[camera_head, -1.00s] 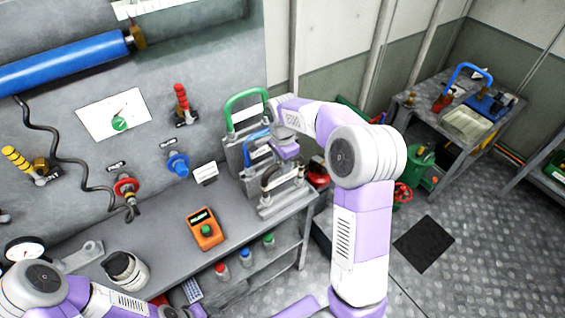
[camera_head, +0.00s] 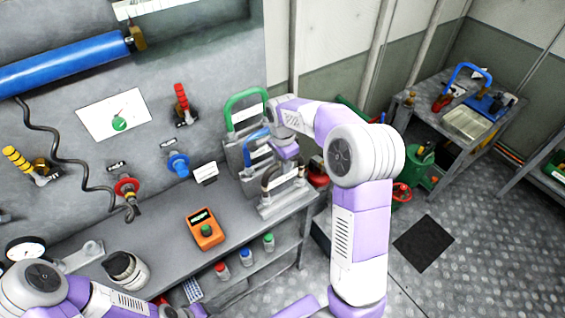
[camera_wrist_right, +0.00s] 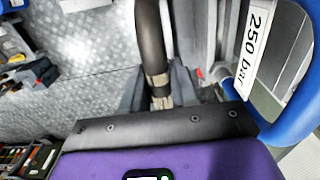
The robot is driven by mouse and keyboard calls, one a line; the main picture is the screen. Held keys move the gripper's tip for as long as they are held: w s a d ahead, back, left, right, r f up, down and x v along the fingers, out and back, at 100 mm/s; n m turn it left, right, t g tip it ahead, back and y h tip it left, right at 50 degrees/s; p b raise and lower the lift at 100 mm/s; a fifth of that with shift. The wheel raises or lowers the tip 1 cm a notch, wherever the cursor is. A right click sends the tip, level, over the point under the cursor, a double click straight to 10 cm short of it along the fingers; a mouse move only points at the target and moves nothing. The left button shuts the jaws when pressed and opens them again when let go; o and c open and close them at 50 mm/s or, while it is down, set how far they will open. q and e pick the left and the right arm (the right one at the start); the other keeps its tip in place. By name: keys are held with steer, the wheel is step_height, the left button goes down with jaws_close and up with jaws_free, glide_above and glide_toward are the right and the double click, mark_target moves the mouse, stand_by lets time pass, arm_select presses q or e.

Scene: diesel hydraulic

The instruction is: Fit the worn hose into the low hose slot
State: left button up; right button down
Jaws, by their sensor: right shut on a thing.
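The worn hose (camera_head: 270,174) is a dark arched hose at the front, lowest step of the stepped hose rack (camera_head: 276,207). In the right wrist view the worn hose (camera_wrist_right: 150,40) is dark with a frayed tan patch. My right gripper (camera_head: 290,161) reaches down over it. Its grey fingers (camera_wrist_right: 158,88) are shut around the hose near the patch. The low slot is mostly hidden, so I cannot tell whether the hose ends are seated.
A green hose (camera_head: 243,96) and a blue hose (camera_head: 257,134) stand on the higher steps behind. The blue hose's label (camera_wrist_right: 255,40) reads 250 bar, close beside my right gripper. An orange meter (camera_head: 205,229) lies on the bench (camera_head: 165,250) to the left.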

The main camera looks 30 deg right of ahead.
steer(key=shift+f+b, duration=0.95)
steer(key=shift+f, duration=0.5)
steer(key=c, duration=0.8)
jaws_free()
steer(key=shift+r, duration=0.1)
